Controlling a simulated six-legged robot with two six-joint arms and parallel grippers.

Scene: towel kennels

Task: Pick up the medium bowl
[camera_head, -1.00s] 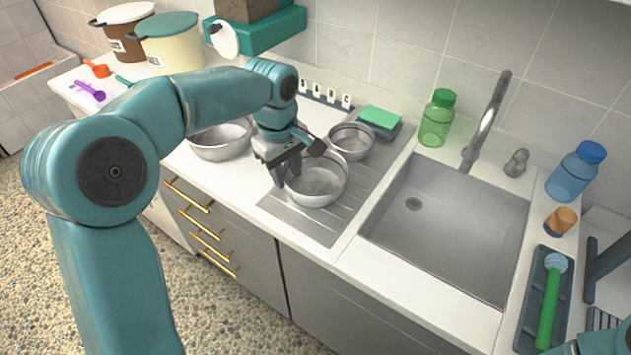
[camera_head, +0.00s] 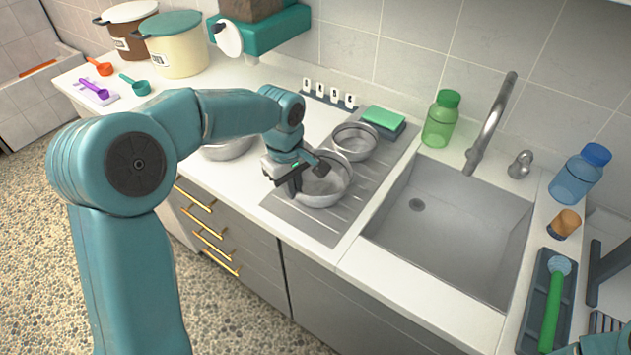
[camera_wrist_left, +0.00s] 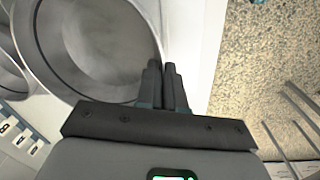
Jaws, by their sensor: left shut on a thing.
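The medium bowl (camera_head: 325,188) is a metal bowl on the ridged drainboard left of the sink, between a larger and a smaller metal bowl. My left gripper (camera_head: 292,184) is at its left rim, with the fingers pointing down. In the left wrist view the fingers (camera_wrist_left: 162,70) are close together at the edge of the medium bowl (camera_wrist_left: 100,45), one on the inner side and one on the outer side, shut on the rim. The bowl appears level, and I cannot tell any gap beneath it.
The smaller bowl (camera_head: 354,142) stands close behind. The larger bowl (camera_head: 228,149) is partly hidden by my arm. A green sponge (camera_head: 383,117) lies behind the bowls. The sink (camera_head: 450,235) with its tap (camera_head: 492,122) is to the right. A teal shelf (camera_head: 262,38) hangs above.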

